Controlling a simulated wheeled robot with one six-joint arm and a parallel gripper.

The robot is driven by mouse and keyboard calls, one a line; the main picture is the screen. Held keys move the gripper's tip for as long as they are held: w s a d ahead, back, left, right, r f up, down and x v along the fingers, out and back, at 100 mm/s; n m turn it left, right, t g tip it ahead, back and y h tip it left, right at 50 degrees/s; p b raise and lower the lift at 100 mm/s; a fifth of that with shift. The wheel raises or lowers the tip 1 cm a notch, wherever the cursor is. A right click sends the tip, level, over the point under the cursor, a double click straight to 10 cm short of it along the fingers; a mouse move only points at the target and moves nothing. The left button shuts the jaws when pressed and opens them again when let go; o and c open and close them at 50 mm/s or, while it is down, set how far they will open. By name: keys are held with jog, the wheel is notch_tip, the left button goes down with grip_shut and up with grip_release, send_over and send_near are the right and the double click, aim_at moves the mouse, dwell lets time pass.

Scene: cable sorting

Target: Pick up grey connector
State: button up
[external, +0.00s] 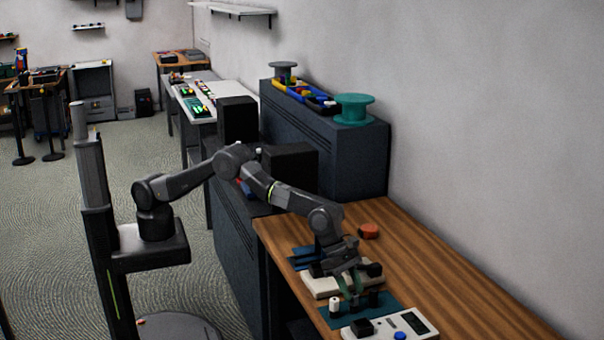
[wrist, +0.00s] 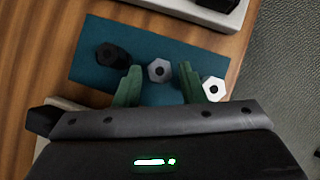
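The grey connector (wrist: 159,71) is a hexagonal piece with a dark centre, standing on a teal mat (wrist: 152,37). A black connector (wrist: 112,55) is to its left and a white connector (wrist: 214,89) to its right in the wrist view. My gripper (wrist: 158,84) is open, its green fingers either side of the grey connector with gaps visible. The white one's finger is close beside it. In the external view my gripper (external: 355,290) is low over the mat, between the white connector (external: 335,306) and the black connector (external: 374,297); the grey one is hidden or unclear there.
A pale device (external: 415,318) with a dark display and blue knob sits at the table's front. A pale base (external: 318,287) lies behind the mat. An orange-red round item (external: 368,231) is farther back. The wooden table (external: 450,290) is clear on the right.

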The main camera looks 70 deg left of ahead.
aim_at(354, 293)
jog(key=shift+p+x, duration=0.55)
jog(key=shift+x, duration=1.85)
jog(key=shift+a, duration=0.15)
jog(key=c, duration=0.8)
